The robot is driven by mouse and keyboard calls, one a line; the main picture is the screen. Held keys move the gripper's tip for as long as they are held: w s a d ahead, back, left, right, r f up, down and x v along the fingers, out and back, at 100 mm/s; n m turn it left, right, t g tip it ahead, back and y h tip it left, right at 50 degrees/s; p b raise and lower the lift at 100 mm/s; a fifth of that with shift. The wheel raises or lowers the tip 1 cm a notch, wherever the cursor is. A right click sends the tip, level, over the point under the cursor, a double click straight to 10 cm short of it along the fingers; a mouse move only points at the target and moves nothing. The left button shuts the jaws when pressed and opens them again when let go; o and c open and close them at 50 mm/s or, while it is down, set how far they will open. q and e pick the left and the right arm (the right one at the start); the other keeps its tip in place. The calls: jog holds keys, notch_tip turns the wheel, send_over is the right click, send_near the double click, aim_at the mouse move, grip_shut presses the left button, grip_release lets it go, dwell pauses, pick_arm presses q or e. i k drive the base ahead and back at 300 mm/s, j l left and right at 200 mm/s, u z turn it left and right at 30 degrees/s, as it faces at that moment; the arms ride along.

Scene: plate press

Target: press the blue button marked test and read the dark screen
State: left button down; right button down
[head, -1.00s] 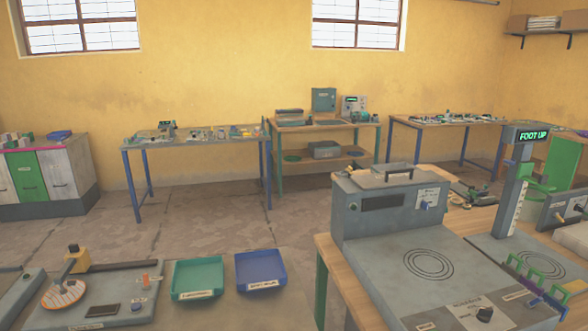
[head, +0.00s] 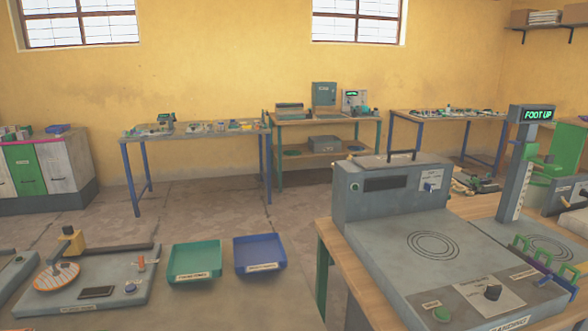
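A grey plate device (head: 75,280) stands at the near left. It carries a small blue button (head: 130,287) and a dark rectangular screen (head: 97,293) to the left of that button. I cannot read any text on the screen, and the lettering by the button is too small to read. An orange striped disc (head: 56,277) lies at the device's left, under a yellow block on a post. A larger grey machine (head: 385,210) at the right has a dark window (head: 387,184) and a blue switch (head: 430,187). Neither gripper is in view.
A green tray (head: 194,277) and a blue tray (head: 262,267) sit right of the device.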

aim_at(130, 289)
jog(key=u, duration=1.25)
